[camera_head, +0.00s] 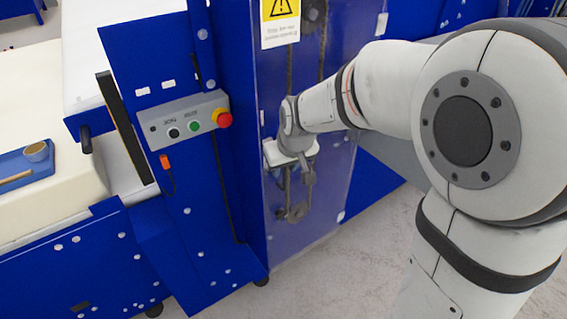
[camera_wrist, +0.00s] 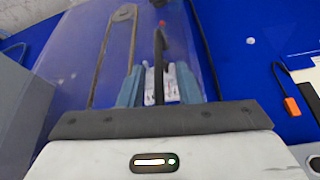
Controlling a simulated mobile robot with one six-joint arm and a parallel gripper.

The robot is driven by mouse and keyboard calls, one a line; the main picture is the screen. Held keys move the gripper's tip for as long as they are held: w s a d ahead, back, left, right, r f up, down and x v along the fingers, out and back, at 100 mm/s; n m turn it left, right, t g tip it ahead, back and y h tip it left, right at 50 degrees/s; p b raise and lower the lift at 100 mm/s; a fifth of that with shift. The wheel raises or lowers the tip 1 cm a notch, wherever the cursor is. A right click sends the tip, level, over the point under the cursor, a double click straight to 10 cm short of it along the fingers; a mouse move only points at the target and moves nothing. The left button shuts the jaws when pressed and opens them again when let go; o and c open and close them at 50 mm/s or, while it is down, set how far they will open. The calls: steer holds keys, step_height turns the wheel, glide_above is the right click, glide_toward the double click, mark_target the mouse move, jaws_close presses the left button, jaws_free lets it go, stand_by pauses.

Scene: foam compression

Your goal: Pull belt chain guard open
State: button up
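The belt chain guard (camera_head: 335,190) is a clear panel on the blue machine's side, with a chain and sprockets visible through it. It also shows in the wrist view (camera_wrist: 185,45). It looks flat against the machine. My gripper (camera_head: 306,178) is at the guard's face, pointing down toward its lower part. In the wrist view, my gripper (camera_wrist: 160,83) has its pale finger pads close on both sides of a dark upright guard handle (camera_wrist: 158,48) and appears shut on it. The handle is mostly hidden by my gripper in the head view.
A control box (camera_head: 187,120) with a red emergency button (camera_head: 223,118) is left of the guard. A yellow warning sign (camera_head: 281,18) is above. An orange tag (camera_head: 165,162) hangs below the box. A blue tray (camera_head: 25,168) lies on foam at left. Grey floor (camera_head: 370,235) is open in front.

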steer(key=shift+w+f, duration=0.15)
steer(key=shift+f, duration=0.25)
steer(key=shift+c, duration=0.3)
jaws_close()
